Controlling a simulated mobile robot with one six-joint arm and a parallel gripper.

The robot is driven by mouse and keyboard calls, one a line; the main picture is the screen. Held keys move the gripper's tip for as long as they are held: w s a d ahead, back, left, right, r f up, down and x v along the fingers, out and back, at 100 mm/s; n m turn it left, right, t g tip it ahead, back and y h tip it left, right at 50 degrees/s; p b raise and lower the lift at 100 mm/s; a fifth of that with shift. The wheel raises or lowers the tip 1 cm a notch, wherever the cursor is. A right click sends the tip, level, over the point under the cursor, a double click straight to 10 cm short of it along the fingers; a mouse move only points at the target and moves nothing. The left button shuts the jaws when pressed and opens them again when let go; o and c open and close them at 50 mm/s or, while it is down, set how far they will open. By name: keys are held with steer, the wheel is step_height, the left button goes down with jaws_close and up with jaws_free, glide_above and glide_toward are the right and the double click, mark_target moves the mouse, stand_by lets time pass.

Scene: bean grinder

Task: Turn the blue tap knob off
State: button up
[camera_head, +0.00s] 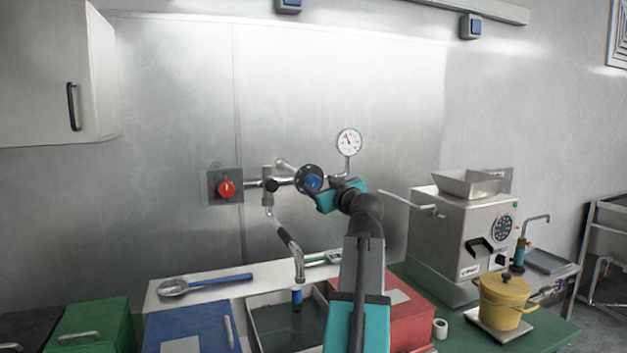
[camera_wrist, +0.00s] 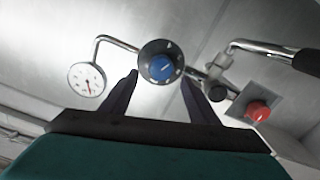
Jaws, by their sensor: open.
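The blue tap knob (camera_head: 313,182) has a blue centre on a dark round dial and sits on the wall pipework. In the wrist view the knob (camera_wrist: 161,68) lies ahead of my gripper, between the two dark fingers. My gripper (camera_wrist: 160,82) is open, with one finger to each side of the dial; I cannot tell if they touch it. In the head view my arm comes up from below and covers part of the knob's lower right. The gripper's fingertips are hard to make out there.
A pressure gauge (camera_head: 349,142) stands right of the knob. A red knob (camera_head: 226,188) is on a wall plate to the left. A spout (camera_head: 290,243) hangs over the sink (camera_head: 262,312). A grinder machine (camera_head: 462,235) and a yellow pot (camera_head: 503,303) stand at right.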

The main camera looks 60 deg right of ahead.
mark_target(315, 180)
steer(key=shift+p+x, duration=0.55)
steer(key=shift+x, duration=2.65)
steer(key=c, duration=0.9)
steer(key=shift+d, duration=0.3)
steer(key=shift+c, duration=0.7)
steer(key=shift+a, duration=0.25)
